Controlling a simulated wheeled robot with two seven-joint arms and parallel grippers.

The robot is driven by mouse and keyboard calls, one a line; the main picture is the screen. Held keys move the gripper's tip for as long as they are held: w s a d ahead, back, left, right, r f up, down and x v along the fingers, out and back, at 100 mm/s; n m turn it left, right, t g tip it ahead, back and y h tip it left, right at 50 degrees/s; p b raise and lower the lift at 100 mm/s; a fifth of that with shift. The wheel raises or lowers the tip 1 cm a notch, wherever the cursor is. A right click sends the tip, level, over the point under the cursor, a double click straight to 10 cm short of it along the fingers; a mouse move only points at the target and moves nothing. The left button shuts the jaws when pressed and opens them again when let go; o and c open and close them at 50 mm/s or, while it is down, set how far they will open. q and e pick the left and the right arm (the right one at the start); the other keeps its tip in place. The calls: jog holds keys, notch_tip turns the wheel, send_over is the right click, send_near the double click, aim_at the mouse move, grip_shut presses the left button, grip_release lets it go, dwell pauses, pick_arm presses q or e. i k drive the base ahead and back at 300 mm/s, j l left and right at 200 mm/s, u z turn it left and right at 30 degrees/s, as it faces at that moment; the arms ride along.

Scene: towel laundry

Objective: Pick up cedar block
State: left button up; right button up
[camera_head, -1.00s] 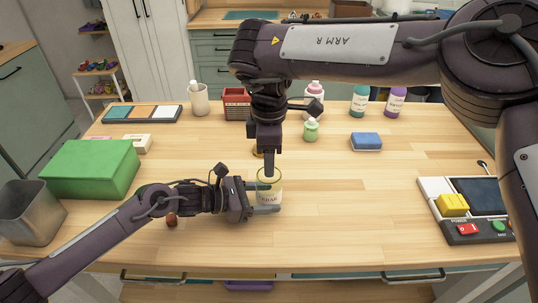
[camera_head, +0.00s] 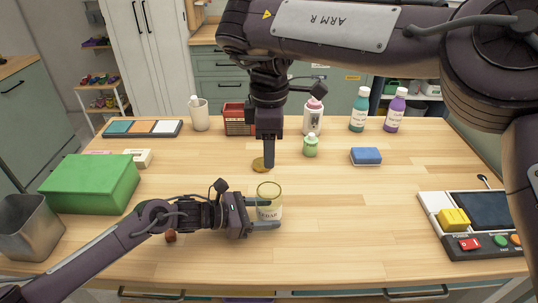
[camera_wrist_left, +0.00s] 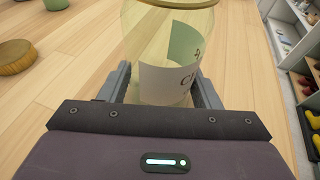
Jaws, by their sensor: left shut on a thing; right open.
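A clear yellowish glass jar (camera_head: 269,195) with a white label ending in "DAR" stands on the table, its top open. My left gripper (camera_head: 264,214) is shut around the jar from the left; the jar (camera_wrist_left: 170,50) also fills the space between its fingers in the left wrist view. No block shows inside the visible part of the jar. My right gripper (camera_head: 268,163) is open and empty, pointing down just behind the jar. A small reddish-brown piece (camera_head: 170,236) lies beside my left arm; I cannot tell whether it is the cedar block.
A round brown lid-like thing (camera_head: 260,166) lies behind the jar, by my right fingertips. A green box (camera_head: 90,183) and a metal bin (camera_head: 28,228) stand left. A small green bottle (camera_head: 310,147), a blue sponge (camera_head: 366,156) and a control panel (camera_head: 470,240) are right. The table's right middle is clear.

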aim_at(170, 234)
jog(key=k, duration=1)
